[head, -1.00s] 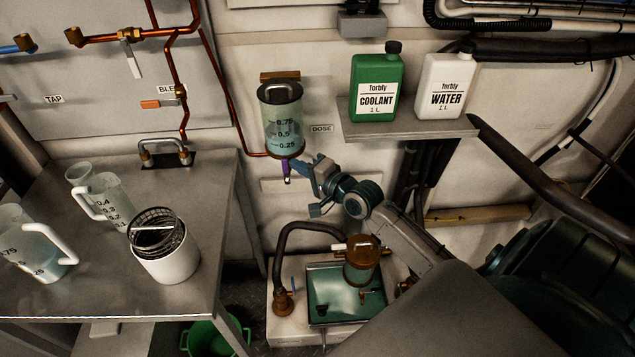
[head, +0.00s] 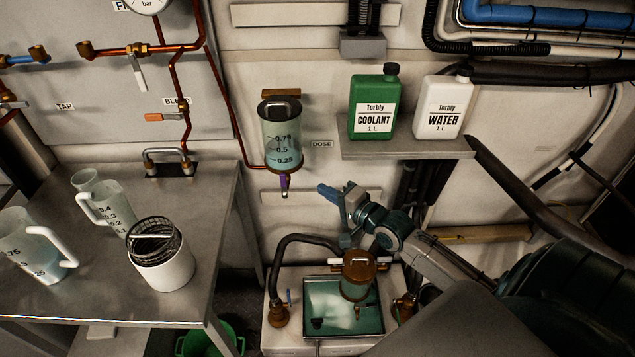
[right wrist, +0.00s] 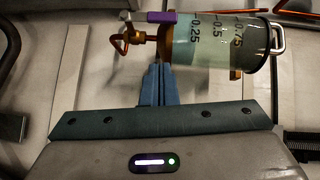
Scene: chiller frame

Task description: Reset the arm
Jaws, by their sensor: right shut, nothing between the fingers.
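My right gripper (head: 325,190) is shut and empty. It hangs in free air to the right of and a little below the dose cylinder's outlet, over the teal basin. In the right wrist view its blue fingers (right wrist: 158,86) are together, with nothing between them. The dose cylinder (head: 280,137) is clear with a dark lid and volume marks, and holds pale liquid. It shows sideways in the right wrist view (right wrist: 215,42), beyond the fingertips. Its purple tap handle (head: 285,182) points downward. My left gripper is in neither view.
A green coolant jug (head: 375,108) and a white water jug (head: 441,108) stand on the shelf (head: 400,149). Measuring jugs and a white canister (head: 163,270) stand on the left bench (head: 205,215).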

